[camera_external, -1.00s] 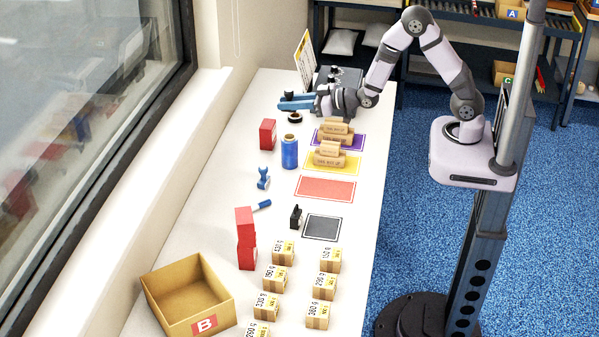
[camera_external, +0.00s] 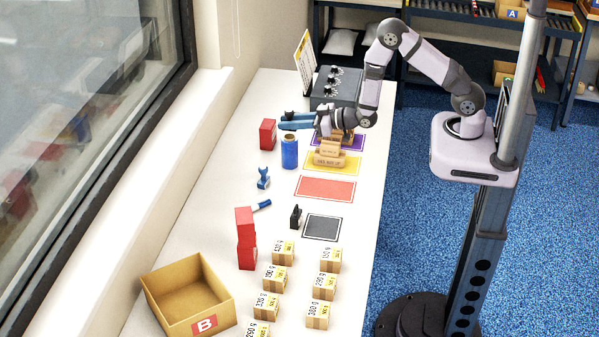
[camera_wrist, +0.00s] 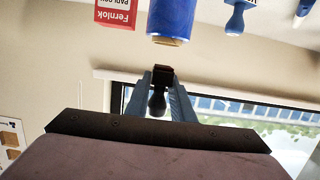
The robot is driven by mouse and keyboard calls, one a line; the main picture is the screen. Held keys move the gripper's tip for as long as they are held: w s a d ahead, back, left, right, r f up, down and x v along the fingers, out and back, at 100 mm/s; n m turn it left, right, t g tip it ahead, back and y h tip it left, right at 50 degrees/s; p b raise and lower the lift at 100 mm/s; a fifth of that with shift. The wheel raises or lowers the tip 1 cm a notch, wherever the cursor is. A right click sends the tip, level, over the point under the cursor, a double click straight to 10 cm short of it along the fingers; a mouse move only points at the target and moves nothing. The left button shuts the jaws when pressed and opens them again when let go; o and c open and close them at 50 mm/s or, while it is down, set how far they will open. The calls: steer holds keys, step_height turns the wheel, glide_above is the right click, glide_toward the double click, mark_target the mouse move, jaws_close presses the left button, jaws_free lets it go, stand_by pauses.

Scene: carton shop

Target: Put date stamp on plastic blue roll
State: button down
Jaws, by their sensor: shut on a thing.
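The plastic blue roll (camera_external: 289,154) stands upright on the white table, with a brown core end. It also shows at the top of the wrist view (camera_wrist: 172,20). My gripper (camera_external: 286,121) is shut on the date stamp (camera_wrist: 161,76), a small black block with a rounded dark knob. The stamp is held between the fingertips (camera_wrist: 160,80); in the external view only its dark top shows. My gripper is just behind the top of the roll in the external view. No contact between stamp and roll is visible.
A red box (camera_external: 267,134) stands left of the roll. Wrapped brown packs (camera_external: 330,160) lie right of it on the yellow mat (camera_external: 350,163). A blue-handled stamp (camera_external: 263,178) is in front. A dark box with knobs (camera_external: 334,87) is behind. The red mat (camera_external: 325,188) is bare.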

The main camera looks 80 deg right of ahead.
steer(key=shift+f+p, duration=0.3)
steer(key=shift+f, duration=1)
steer(key=shift+f, duration=0.2)
steer(key=c, duration=1.5)
jaws_free()
steer(key=shift+c, duration=0.2)
steer(key=shift+r, duration=0.2)
steer(key=shift+s, duration=0.1)
